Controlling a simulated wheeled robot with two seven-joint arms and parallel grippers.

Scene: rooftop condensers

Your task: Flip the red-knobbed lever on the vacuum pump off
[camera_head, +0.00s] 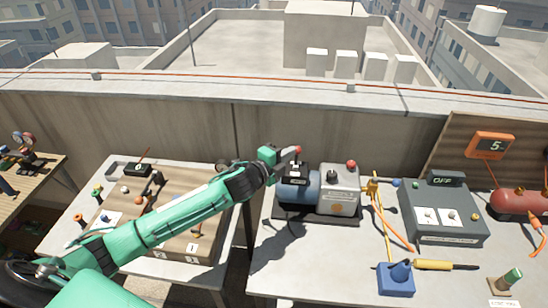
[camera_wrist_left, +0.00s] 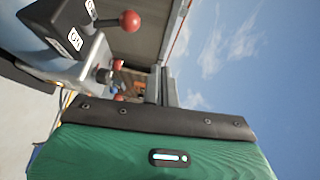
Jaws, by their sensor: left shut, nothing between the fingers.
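The vacuum pump (camera_head: 300,190) stands on the right-hand bench, with a blue motor body and a grey box. A black switch box (camera_head: 296,170) sits on top of it. The lever's red knob (camera_head: 298,149) shows above this box. My left gripper (camera_head: 270,155) is shut and empty, just left of the knob at similar height in the picture. I cannot tell whether they touch. Its fingertips are hard to make out. My right gripper is out of view.
A second red knob (camera_head: 351,164) tops the grey box. To the right are a yellow-and-orange hose (camera_head: 388,220), a grey OFF-marked unit (camera_head: 440,215), a blue block (camera_head: 397,280) and a red tank (camera_head: 515,203). A wooden board (camera_head: 180,215) lies under my left arm. A wall runs behind.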

